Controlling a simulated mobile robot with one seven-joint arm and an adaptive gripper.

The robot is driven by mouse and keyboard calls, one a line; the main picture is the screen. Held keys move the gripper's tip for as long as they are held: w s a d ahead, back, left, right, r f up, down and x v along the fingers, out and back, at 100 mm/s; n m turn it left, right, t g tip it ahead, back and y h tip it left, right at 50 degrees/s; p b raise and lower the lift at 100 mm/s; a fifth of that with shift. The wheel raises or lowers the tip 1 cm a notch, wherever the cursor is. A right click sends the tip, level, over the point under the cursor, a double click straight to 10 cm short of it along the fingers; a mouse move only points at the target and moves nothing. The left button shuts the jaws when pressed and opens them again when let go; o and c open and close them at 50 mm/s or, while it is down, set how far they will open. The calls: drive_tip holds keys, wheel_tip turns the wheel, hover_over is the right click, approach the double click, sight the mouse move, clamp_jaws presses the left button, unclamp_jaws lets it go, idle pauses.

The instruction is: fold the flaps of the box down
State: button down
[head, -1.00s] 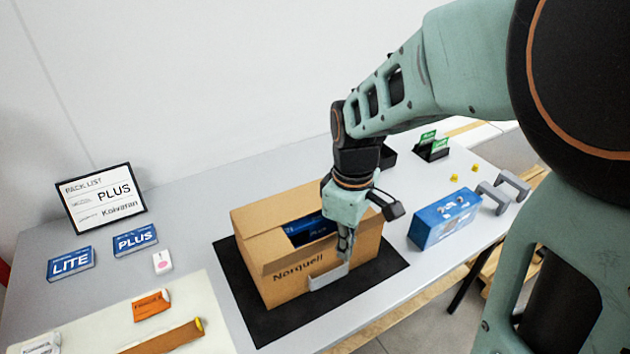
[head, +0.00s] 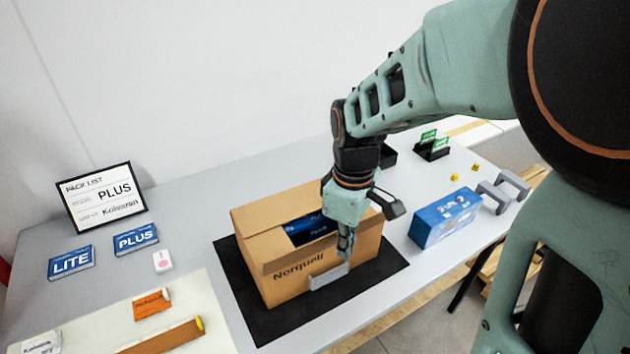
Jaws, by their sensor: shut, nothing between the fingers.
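The brown cardboard box (head: 285,285) marked "Norquell" stands on a black mat (head: 262,335) in the middle of the table. Its left flap (head: 278,212) looks folded inward over the top, and a front flap (head: 290,257) shows above the printed side. The opening is still partly uncovered, and a blue item (head: 305,228) shows inside. My gripper (head: 345,262) is shut and empty, pointing down at the box's front right part, with a grey bar-like piece (head: 328,276) just below it. I cannot tell whether the fingertips touch the box. My gripper hides the box's right flap area.
A blue box (head: 445,218) and grey stands (head: 503,190) are on the right. A pack list sign (head: 101,197), LITE (head: 71,263) and PLUS (head: 135,239) boxes stand at left. An orange packet (head: 152,304) lies at front left. Black holders are behind my gripper.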

drive_tip(key=w, duration=0.1)
drive_tip(key=w+a+r+p, duration=0.1)
drive_tip(key=w+a+p, duration=0.1)
drive_tip(key=shift+r, duration=0.35)
drive_tip(key=w+a+f, duration=0.4)
drive_tip(key=w+a, duration=0.1)
drive_tip(key=w, duration=0.3)
drive_tip(key=shift+w+a+f, duration=0.2)
drive_tip(key=shift+a+f, duration=0.05)
idle(0.8)
drive_tip(key=shift+f+b, duration=0.5)
idle(0.7)
drive_tip(key=shift+r, duration=0.15)
wheel_tip(320, 180, up, 7)
drive_tip(key=p, duration=0.5)
drive_tip(key=shift+r, duration=0.15)
